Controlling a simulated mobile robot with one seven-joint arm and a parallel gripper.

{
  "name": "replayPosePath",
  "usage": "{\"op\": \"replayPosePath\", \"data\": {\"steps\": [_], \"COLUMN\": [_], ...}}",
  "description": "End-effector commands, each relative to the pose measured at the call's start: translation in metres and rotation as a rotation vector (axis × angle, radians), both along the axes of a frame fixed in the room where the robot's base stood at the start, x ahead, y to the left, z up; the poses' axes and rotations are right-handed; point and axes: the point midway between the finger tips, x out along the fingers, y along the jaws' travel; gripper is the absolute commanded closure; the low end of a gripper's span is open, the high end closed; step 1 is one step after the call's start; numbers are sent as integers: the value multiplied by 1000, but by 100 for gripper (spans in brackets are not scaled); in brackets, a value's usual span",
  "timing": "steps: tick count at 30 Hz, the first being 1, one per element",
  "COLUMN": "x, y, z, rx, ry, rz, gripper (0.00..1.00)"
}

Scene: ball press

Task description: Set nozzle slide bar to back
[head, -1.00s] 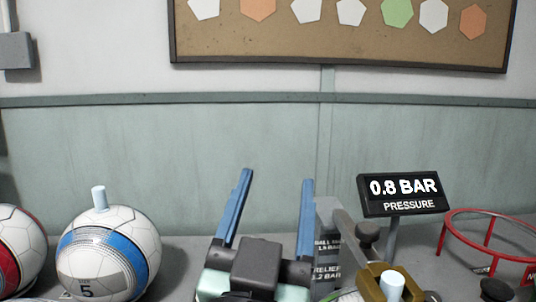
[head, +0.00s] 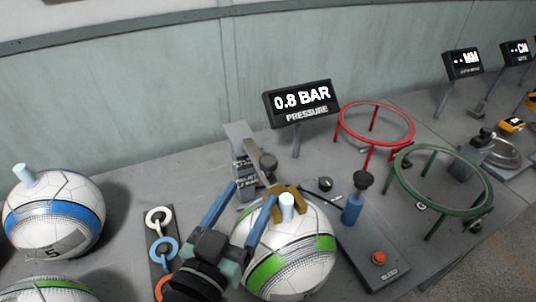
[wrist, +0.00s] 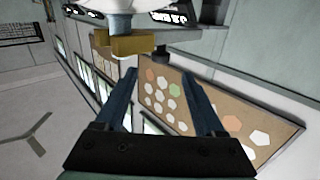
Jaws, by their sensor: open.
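The press has a grey upright block (head: 241,148) with a flat bar (head: 256,171) reaching forward to a brass fork (head: 287,192). I cannot tell for sure which part is the nozzle slide bar. The green-striped ball (head: 290,253) sits under the fork, with a pale nozzle pin (head: 286,206) upright on top. My gripper (head: 250,192) is open and empty, in front of the block and left of the fork. In the wrist view, my open fingers (wrist: 158,76) point toward the brass fork (wrist: 125,45). I see no contact with the bar.
A blue pump-like post (head: 353,203) and an orange-red button (head: 379,257) are to the right. Red (head: 376,121) and green (head: 444,178) hoops stand beyond. A blue-striped ball (head: 53,217) is at left. A screen (head: 302,101) reads 0.8 BAR.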

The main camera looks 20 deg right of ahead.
Motion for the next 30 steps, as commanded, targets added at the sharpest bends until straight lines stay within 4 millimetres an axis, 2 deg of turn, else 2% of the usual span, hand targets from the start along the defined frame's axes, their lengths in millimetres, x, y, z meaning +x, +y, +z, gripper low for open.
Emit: {"op": "replayPosePath", "data": {"steps": [6, 12, 18, 26, 27, 30], "x": [35, 59, 69, 71, 70, 70], "y": [-34, -55, -65, -66, -66, -66], "z": [3, 2, 1, 1, 1, 1], "rx": [1, 0, 1, 1, 1, 1], "ry": [-1, 0, 0, 0, -1, -1], "rz": [-4, -1, 1, 1, 1, 1], "gripper": [29, 29, 29, 29, 31, 49]}}
